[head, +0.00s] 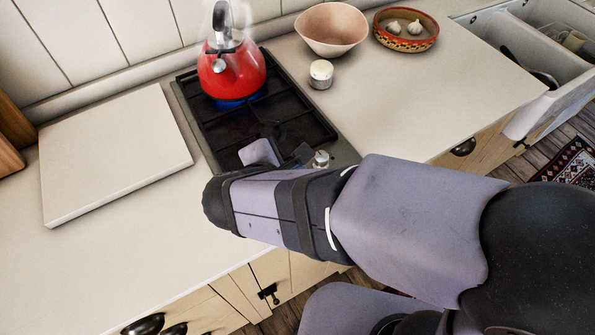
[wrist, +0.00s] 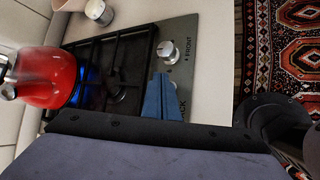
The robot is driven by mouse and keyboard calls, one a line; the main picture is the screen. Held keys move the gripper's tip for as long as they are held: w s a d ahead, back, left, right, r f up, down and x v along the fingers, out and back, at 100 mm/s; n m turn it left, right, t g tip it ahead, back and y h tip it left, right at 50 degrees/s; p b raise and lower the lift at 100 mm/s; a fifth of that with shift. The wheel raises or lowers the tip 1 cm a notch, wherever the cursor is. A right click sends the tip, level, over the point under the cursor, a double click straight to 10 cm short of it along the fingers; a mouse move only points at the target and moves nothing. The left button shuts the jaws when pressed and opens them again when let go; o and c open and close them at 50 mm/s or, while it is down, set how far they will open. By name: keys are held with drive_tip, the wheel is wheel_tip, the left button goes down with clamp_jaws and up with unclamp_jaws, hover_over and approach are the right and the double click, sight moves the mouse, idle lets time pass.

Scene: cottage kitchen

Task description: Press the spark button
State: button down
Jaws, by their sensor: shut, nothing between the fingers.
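The hob (head: 213,150) is a black two-burner stove top set in the counter. A silver knob (head: 321,158) stands on its front strip; in the wrist view this knob (wrist: 168,50) has the label FRONT beside it. My gripper (wrist: 162,78) is shut and empty, with its blue-grey fingers over the front strip beside the knob. They partly cover a second label ending in CK. I cannot make out the spark button in either view; my gripper and forearm hide part of the strip. Whether the fingertips touch the strip, I cannot tell.
A red kettle (head: 231,75) steams on the back burner over a blue flame. A white board (head: 115,155) lies left of the hob. A small white-lidded jar (head: 321,74), a pink bowl (head: 332,30) and a patterned dish (head: 406,42) with garlic stand right. An open drawer (head: 540,105) juts out.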

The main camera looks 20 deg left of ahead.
wheel_tip(320, 180, up, 5)
drive_tip(key=p, duration=0.4)
drive_tip(key=shift+r, duration=0.15)
idle(0.6)
drive_tip(key=d+f+m+g, duration=0.1)
drive_tip(key=d, duration=0.2)
drive_tip(key=w+d+f+m+h, duration=0.1)
drive_tip(key=d+m, duration=0.1)
drive_tip(key=d+f+m+g+h, duration=0.1)
drive_tip(key=d, duration=0.2)
drive_tip(key=shift+w+d+m+g+p, duration=0.2)
drive_tip(key=shift+d+m+g+p, duration=0.1)
drive_tip(key=shift+d+m, duration=0.1)
drive_tip(key=s+d+f+m+g+y, duration=0.1)
drive_tip(key=s+d+f+m+g, duration=0.2)
drive_tip(key=d+m, duration=0.5)
drive_tip(key=s+d+f+m+g+y+p, duration=0.1)
drive_tip(key=s+d+f+m+g+y, duration=0.1)
drive_tip(key=d+m, duration=0.7)
drive_tip(key=s+f+m+g, duration=0.1)
drive_tip(key=m, duration=0.2)
drive_tip(key=shift+s, duration=0.3)
